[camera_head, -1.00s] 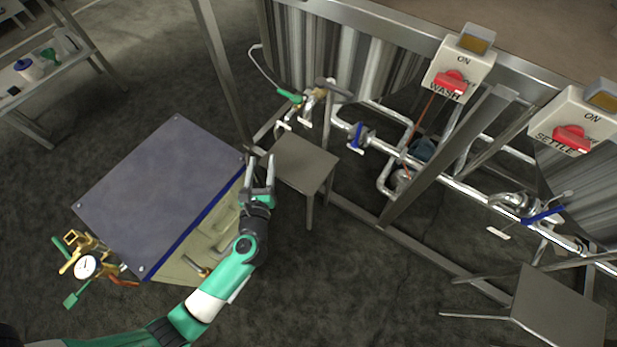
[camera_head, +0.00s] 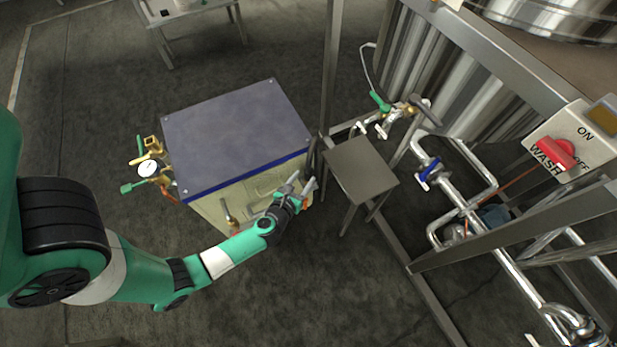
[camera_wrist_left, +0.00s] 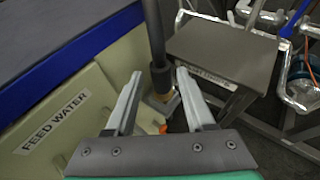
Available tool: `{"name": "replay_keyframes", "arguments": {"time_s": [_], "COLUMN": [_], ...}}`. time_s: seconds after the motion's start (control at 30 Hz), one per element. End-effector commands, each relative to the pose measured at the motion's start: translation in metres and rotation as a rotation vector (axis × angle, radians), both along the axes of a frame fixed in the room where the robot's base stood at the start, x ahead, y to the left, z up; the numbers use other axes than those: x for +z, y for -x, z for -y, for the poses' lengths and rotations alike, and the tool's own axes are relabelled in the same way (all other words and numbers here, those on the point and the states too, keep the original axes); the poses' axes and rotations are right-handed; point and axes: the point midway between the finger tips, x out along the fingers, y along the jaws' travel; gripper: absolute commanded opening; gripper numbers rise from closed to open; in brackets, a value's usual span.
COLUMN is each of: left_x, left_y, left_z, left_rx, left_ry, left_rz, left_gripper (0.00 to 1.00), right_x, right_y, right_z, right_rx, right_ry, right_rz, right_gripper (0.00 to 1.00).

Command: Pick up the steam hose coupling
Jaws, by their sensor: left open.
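The steam hose coupling (camera_wrist_left: 162,88) shows in the left wrist view as a dark sleeve with a brass-coloured lower end. It hangs at the end of a dark hose (camera_wrist_left: 154,35). My left gripper (camera_wrist_left: 155,72) is open, with one finger to each side of the coupling; I cannot tell whether either finger touches it. In the head view my left gripper (camera_head: 302,186) is low beside the right end of the cream box's front. The coupling is too small to make out there. My right gripper is not in view.
The cream box (camera_head: 262,190) with a grey lid stands close left of the gripper; its side reads FEED WATER. A small grey stool (camera_head: 361,166) stands close right. Beyond it are pipes with a blue-handled valve (camera_head: 429,172) and a steel frame. The floor in front is clear.

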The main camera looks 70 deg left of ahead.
Motion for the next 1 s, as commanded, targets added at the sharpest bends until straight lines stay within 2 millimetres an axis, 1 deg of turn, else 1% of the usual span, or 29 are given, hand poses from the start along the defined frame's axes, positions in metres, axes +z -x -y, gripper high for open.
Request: {"name": "replay_keyframes", "arguments": {"time_s": [0.07, 0.17, 0.3, 0.4, 0.5, 0.67, 0.77, 0.9, 0.97, 1.0], "left_x": [0.000, -0.005, -0.014, -0.018, -0.018, -0.017, -0.017, -0.017, -0.017, -0.017], "left_y": [-0.001, -0.006, -0.022, -0.031, -0.034, -0.034, -0.034, -0.034, -0.034, -0.034], "left_z": [-0.001, -0.007, -0.025, -0.033, -0.036, -0.035, -0.035, -0.035, -0.035, -0.035], "left_rx": [0.000, 0.002, 0.003, 0.002, -0.001, -0.001, -0.001, -0.001, -0.001, -0.001], "left_ry": [0.000, 0.002, 0.001, 0.000, 0.001, 0.000, 0.000, 0.000, 0.001, 0.001], "left_rz": [0.000, 0.002, 0.003, 0.002, 0.001, 0.000, 0.000, 0.000, 0.001, 0.001], "left_gripper": [0.54, 0.54, 0.54, 0.54, 0.54, 0.54, 0.38, 0.13, 0.02, 0.00], "right_x": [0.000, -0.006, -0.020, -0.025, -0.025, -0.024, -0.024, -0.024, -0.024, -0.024], "right_y": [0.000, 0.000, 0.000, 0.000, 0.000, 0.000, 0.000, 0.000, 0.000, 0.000], "right_z": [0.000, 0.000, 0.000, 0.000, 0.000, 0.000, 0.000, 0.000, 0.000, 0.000], "right_rx": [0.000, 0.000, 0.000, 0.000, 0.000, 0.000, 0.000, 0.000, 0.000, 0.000], "right_ry": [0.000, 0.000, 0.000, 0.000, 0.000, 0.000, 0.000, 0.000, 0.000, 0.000], "right_rz": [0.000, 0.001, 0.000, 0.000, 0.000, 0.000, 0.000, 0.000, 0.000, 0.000], "right_gripper": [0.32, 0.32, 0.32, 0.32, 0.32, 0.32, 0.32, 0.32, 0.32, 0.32]}}
